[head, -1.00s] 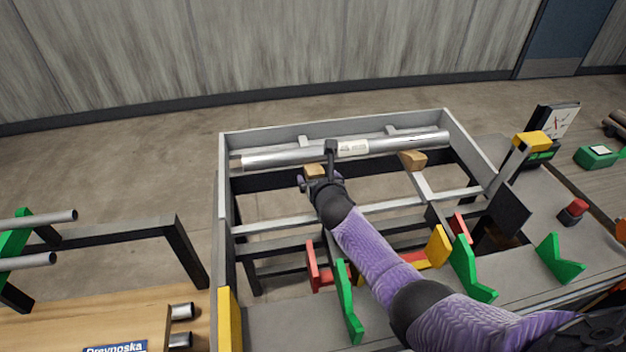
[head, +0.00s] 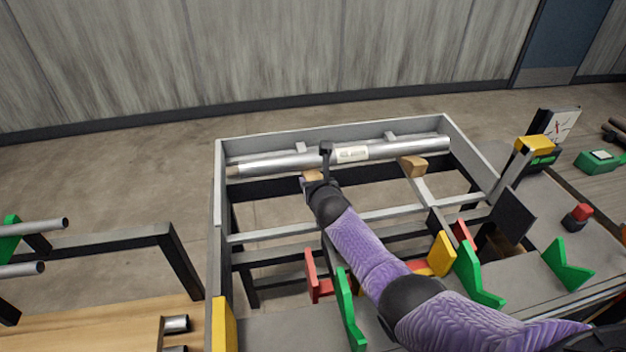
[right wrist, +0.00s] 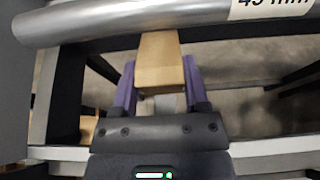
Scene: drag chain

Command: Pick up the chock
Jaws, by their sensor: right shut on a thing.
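Two wooden chocks show in the head view, both against the near side of a long metal tube (head: 400,149). My right gripper (head: 318,182) is at the left chock (head: 311,175), which is mostly hidden behind it. In the right wrist view this tan chock (right wrist: 158,62) sits between the two purple fingers of my right gripper (right wrist: 160,85), which is shut on it. The chock's far end is by the tube. The other chock (head: 413,166) stands further right, apart from the gripper. My left gripper is not in view.
The tube lies along the back of a grey metal frame (head: 222,190) with open gaps and crossbars. Green V-shaped supports (head: 475,278), red brackets (head: 316,277) and yellow blocks (head: 441,253) stand at the front. A red button (head: 580,213) is at right.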

